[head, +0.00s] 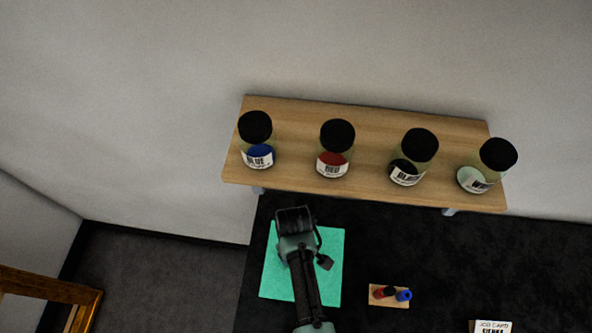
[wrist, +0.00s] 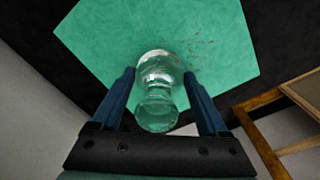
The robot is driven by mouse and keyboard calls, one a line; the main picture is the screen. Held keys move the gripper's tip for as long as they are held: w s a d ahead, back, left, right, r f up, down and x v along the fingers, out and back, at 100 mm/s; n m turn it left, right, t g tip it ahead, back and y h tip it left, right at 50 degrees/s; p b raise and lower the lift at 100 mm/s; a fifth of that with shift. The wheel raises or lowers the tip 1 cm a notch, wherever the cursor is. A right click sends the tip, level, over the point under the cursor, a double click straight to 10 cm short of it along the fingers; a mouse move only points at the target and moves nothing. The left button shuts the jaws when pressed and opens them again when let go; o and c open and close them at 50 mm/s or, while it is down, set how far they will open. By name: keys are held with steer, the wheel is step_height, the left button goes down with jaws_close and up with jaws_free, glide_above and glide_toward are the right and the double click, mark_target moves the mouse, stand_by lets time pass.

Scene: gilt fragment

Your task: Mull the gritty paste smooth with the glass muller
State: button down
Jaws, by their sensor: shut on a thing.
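The clear glass muller (wrist: 157,92) stands between the two blue fingers of my gripper (wrist: 162,95) in the wrist view. My gripper is shut on it. The muller is over the green slab (wrist: 95,40), and I cannot tell whether its base touches the slab. Small dark reddish specks of paste (wrist: 200,55) lie on the slab beside the muller. In the head view the green slab (head: 327,275) lies on the dark table, and my arm covers its middle. The muller and the paste are hidden there.
A wooden shelf (head: 375,120) behind the slab holds several jars, including a blue one (head: 259,152) and a red one (head: 333,160). A small wooden tray (head: 391,303) with red and blue items is to the right. A card (head: 492,326) and a gilt frame (head: 60,288) are at the edges.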

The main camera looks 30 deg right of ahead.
steer(key=shift+r, duration=0.1)
step_height(320, 180, up, 6)
steer(key=p, duration=0.6)
